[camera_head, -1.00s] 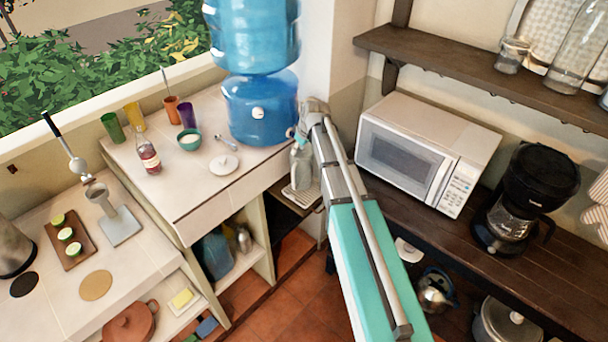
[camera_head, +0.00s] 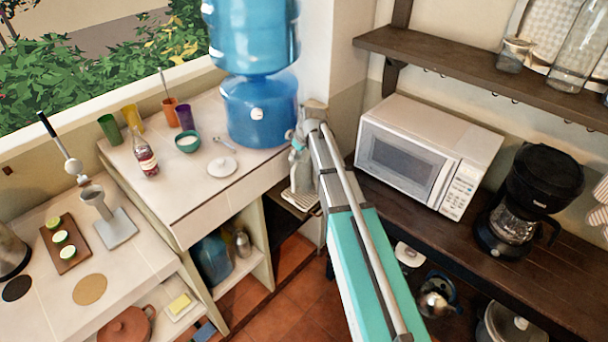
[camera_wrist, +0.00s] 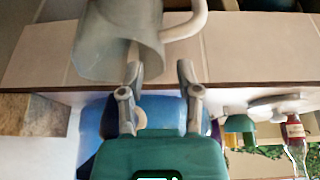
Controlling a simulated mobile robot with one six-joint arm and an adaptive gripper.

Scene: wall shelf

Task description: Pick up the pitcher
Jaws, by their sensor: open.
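The pitcher (camera_wrist: 112,45) is a grey-blue translucent vessel with a pale handle (camera_wrist: 188,22), at the top of the wrist view and cut off by its edge. It is in front of the pale counter's front face. My gripper (camera_wrist: 158,74) is open, its two fingers close to the pitcher's rim end. I cannot tell whether a finger touches the pitcher. In the head view my arm's end and a greyish shape overlap above a small tray (camera_head: 301,202), so the pitcher is hard to separate there.
A blue water dispenser (camera_head: 262,110) stands on the tiled counter close behind my gripper, with a bottle (camera_head: 145,158) and several cups to its left. A white microwave (camera_head: 412,158) is close on the right. A blue container (camera_head: 213,258) sits on the lower shelf.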

